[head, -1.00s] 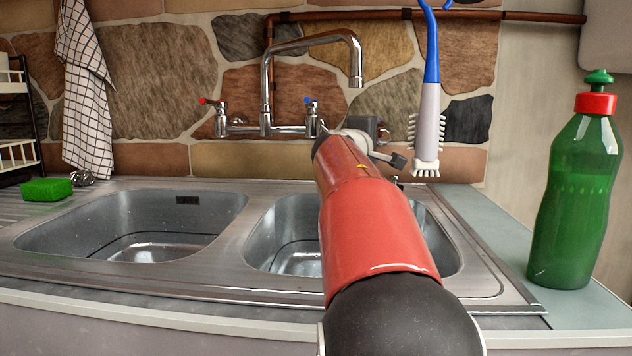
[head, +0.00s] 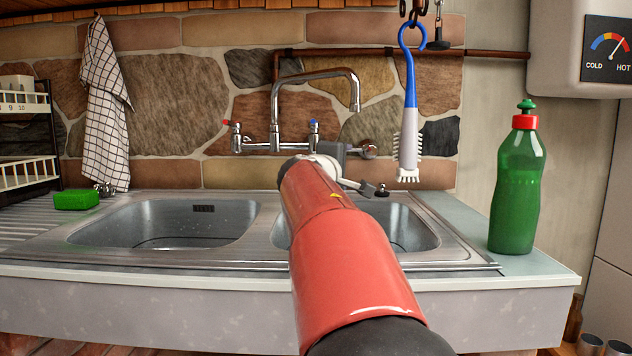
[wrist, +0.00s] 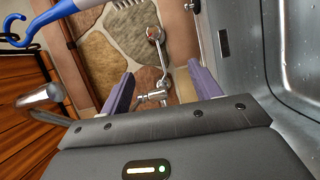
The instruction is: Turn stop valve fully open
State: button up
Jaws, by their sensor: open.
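A chrome wall tap (head: 275,142) with a red and a blue lever is fixed to the stone wall behind the sink. A round chrome fitting (head: 368,151) sits at its right end. No part is clearly marked as the stop valve, so I cannot tell which it is. In the wrist view, a chrome fitting (wrist: 155,96) with a thin rod running to a round end (wrist: 155,34) shows between the fingers. My gripper (wrist: 160,70) is open, its two purple-grey fingers apart with nothing seen held.
A double steel sink (head: 165,222) lies below the tap. A blue and white brush (head: 409,130) hangs right of the tap, near my wrist. A green bottle (head: 515,190) stands right on the counter. A green sponge (head: 76,199) and checked towel (head: 104,110) are left.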

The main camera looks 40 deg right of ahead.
aim_at(370, 150)
jog(key=k+j, duration=0.15)
jog(key=j, duration=0.2)
jog(key=i+l+z, duration=0.25)
jog(key=l+z, duration=0.25)
jog(key=i+l+z, duration=0.3)
jog(key=z, duration=0.15)
jog(key=l, duration=0.1)
